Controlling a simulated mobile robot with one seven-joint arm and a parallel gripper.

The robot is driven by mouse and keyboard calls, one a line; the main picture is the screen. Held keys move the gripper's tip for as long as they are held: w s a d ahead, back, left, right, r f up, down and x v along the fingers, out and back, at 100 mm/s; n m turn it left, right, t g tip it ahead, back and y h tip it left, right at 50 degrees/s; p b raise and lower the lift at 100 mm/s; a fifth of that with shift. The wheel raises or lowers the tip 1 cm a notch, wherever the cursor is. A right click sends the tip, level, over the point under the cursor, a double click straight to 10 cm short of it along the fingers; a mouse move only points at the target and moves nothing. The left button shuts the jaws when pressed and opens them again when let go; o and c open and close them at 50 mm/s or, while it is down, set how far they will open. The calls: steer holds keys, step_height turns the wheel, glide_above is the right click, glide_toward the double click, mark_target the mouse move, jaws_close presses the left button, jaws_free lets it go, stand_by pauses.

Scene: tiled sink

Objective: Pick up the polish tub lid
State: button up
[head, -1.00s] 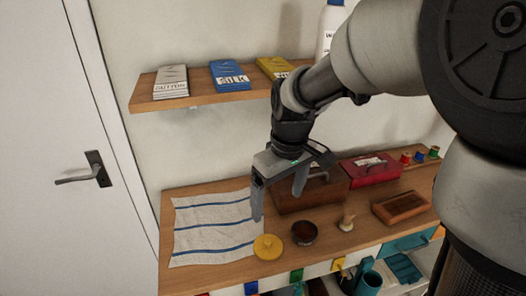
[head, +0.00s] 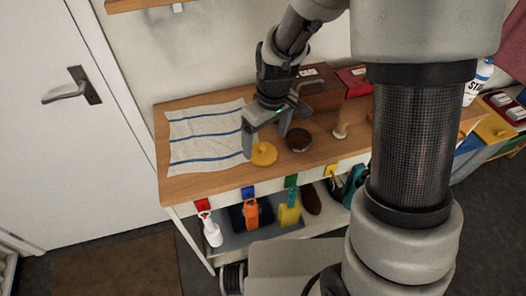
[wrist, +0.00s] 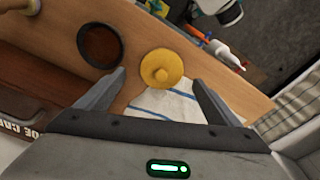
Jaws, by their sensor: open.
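The polish tub lid is a round yellow disc with a small knob on top. In the head view the lid (head: 264,154) lies flat on the wooden table by the corner of the striped cloth. In the wrist view the lid (wrist: 161,69) shows between and beyond the fingertips. My gripper (head: 265,143) is open and empty, with its fingers above the table close to the lid. In the wrist view the gripper (wrist: 160,82) has its fingers wide apart. The dark round tub (head: 298,140) stands open just right of the lid; it also shows in the wrist view (wrist: 100,46).
The striped cloth (head: 205,137) covers the table's left part. A wooden-handled brush (head: 341,121) stands right of the tub. A brown box (head: 318,92) and a red box (head: 355,80) stand behind.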

mark_target(264, 148)
steer(key=f, duration=0.4)
steer(key=shift+w+a, duration=0.1)
steer(key=shift+a, duration=0.15)
steer(key=c, duration=1.1)
